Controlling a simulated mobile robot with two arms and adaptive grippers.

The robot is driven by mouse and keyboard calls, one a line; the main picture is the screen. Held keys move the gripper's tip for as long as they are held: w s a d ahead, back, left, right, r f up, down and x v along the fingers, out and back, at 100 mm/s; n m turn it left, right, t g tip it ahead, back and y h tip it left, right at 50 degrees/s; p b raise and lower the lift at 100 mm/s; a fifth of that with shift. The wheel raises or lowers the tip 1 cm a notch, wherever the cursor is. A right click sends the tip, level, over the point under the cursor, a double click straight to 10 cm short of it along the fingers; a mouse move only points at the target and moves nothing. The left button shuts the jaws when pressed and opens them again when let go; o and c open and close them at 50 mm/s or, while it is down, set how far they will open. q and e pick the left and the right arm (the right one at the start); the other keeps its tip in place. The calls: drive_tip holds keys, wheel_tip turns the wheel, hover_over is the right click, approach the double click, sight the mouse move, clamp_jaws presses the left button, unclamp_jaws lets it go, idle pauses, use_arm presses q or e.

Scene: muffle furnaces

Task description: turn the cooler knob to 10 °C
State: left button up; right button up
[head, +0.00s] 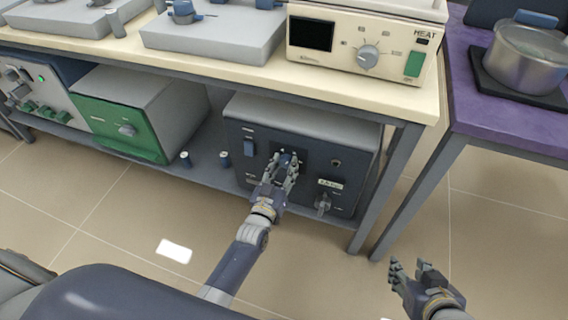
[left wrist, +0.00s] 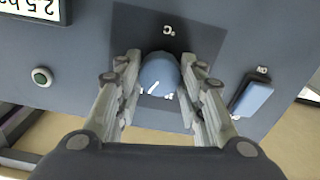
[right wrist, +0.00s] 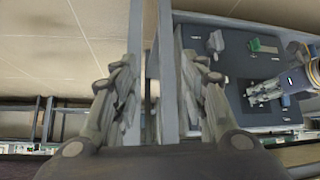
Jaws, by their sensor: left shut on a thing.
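The cooler (head: 347,150) is a dark grey box on the lower shelf under the cream bench. Its blue knob (left wrist: 158,72) sits on a dark square plate with a °C mark, upside down in the left wrist view. My left gripper (head: 284,165) is at the cooler's front, its fingers shut on both sides of the knob.
A blue switch (left wrist: 254,95) and a green button (left wrist: 41,77) flank the knob plate. A second knob (head: 323,204) is low on the cooler's right. A bench leg (head: 385,190) stands right of the cooler. A green-fronted box (head: 120,125) is on the shelf's left.

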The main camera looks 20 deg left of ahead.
use_arm(q)
drive_tip(key=n, duration=0.2)
drive_tip(key=shift+n, duration=0.4)
drive_tip(key=n, duration=0.2)
drive_tip(key=shift+n+p, duration=0.35)
drive_tip(key=shift+n, duration=2.45)
use_arm(e)
drive_tip(key=shift+g+h, duration=0.3)
drive_tip(key=shift+g, duration=0.6)
drive_tip(key=shift+s+d+f, duration=0.25)
drive_tip(key=shift+s+f, duration=0.05)
drive_tip(key=shift+s, duration=0.35)
drive_tip(key=shift+s+d+f, duration=0.2)
drive_tip(key=shift+s+f, duration=0.15)
drive_tip(key=shift+s, duration=0.25)
drive_tip(key=shift+s+d+f, duration=0.25)
drive_tip(key=shift+s+f, duration=0.05)
drive_tip(key=shift+s, duration=0.35)
use_arm(q)
drive_tip(key=shift+n, duration=0.3)
use_arm(e)
drive_tip(key=shift+w+a+r, duration=0.1)
drive_tip(key=shift+w+a, duration=0.05)
drive_tip(key=shift+w, duration=0.05)
use_arm(q)
drive_tip(key=o, duration=1.1)
drive_tip(key=shift+c, duration=0.2)
